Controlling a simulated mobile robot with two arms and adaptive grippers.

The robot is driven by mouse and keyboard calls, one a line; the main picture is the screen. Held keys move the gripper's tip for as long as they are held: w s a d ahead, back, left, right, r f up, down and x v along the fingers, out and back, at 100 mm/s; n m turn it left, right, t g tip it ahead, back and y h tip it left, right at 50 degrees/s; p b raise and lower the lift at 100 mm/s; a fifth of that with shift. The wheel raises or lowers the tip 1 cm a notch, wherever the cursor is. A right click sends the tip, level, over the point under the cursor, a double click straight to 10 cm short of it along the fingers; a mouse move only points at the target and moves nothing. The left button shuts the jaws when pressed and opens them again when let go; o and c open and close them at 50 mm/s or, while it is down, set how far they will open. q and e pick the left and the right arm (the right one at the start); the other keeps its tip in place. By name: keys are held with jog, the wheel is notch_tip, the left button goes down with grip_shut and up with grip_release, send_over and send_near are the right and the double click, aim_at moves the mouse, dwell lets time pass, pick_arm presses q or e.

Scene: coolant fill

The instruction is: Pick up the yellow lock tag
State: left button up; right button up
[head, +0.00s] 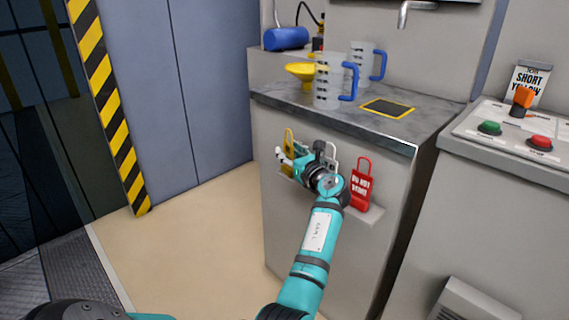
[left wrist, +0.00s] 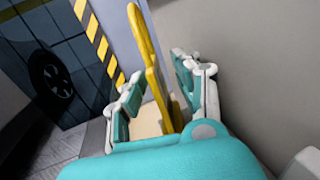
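The yellow lock tag (head: 289,139) stands at the left of a small ledge on the front of the grey cabinet, partly hidden by my left gripper. In the left wrist view the yellow tag (left wrist: 152,62) stands upright between the two fingers. My left gripper (head: 288,160) is open around it, with a visible gap on the left finger's side; I cannot tell whether the right finger touches it. My right gripper is in neither view.
A red tag (head: 361,187) and a mostly hidden white tag (head: 333,154) share the ledge (head: 372,215). Measuring jugs (head: 328,88), a yellow funnel (head: 300,70) and a blue container (head: 285,39) stand on the counter. A button panel (head: 515,130) is at right.

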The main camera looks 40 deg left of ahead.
pick_arm(q)
jog(key=shift+c, duration=0.3)
grip_shut()
dwell(0.3)
